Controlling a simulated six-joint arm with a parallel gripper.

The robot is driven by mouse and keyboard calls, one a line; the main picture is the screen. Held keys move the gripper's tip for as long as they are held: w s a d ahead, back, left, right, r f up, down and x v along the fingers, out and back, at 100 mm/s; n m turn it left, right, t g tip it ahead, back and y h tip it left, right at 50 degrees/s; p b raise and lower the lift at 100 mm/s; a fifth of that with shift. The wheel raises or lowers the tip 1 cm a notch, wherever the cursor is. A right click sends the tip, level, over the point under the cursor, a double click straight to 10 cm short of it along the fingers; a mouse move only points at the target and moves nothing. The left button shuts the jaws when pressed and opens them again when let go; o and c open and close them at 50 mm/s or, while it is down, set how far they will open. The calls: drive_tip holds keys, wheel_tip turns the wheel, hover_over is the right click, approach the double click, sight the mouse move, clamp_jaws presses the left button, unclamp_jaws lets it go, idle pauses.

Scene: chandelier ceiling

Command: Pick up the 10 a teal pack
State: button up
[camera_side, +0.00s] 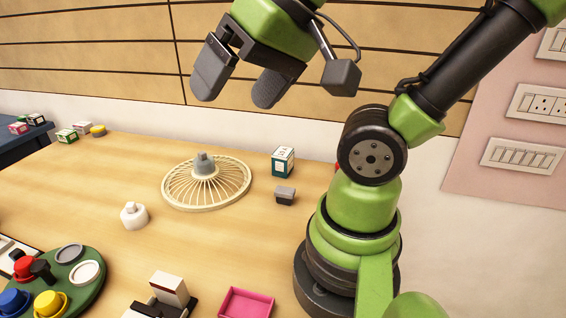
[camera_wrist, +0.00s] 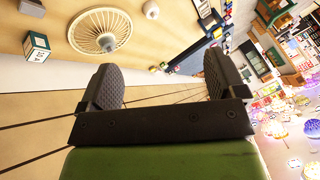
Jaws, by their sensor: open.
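The teal pack (camera_side: 283,162) is a small upright box with a white label. It stands on the wooden table (camera_side: 110,175), behind a small grey block and right of a round wire fan guard. It also shows in the wrist view (camera_wrist: 37,46) at the upper left, with its label facing the camera. My gripper (camera_side: 238,98) is raised well above the table, up and left of the pack in the side view. Its two grey fingers are spread apart with nothing between them, and they show in the wrist view (camera_wrist: 160,88) too.
The cream fan guard (camera_side: 207,184) lies near the pack. A small grey block (camera_side: 285,195) sits just in front of it. A white knob (camera_side: 134,215), a pink tray (camera_side: 246,303) and a green disc with coloured pieces (camera_side: 88,295) are nearer. Small boxes (camera_side: 67,135) stand far left.

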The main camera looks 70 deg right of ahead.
drive_tip(key=w+d+f+m+g+h, duration=0.1)
drive_tip(key=w+d+m+g+h, duration=0.1)
drive_tip(key=w+d+m, duration=0.6)
drive_tip(key=m+g, duration=0.5)
drive_tip(key=m, duration=1.9)
hover_over(283, 152)
wheel_tip(283, 152, down, 19)
drive_tip(key=shift+d+r, duration=0.1)
wheel_tip(283, 152, down, 4)
drive_tip(key=shift+s+f, duration=0.15)
drive_tip(key=shift+f, duration=2.9)
drive_tip(key=shift+c, duration=0.4)
drive_tip(key=c, duration=0.9)
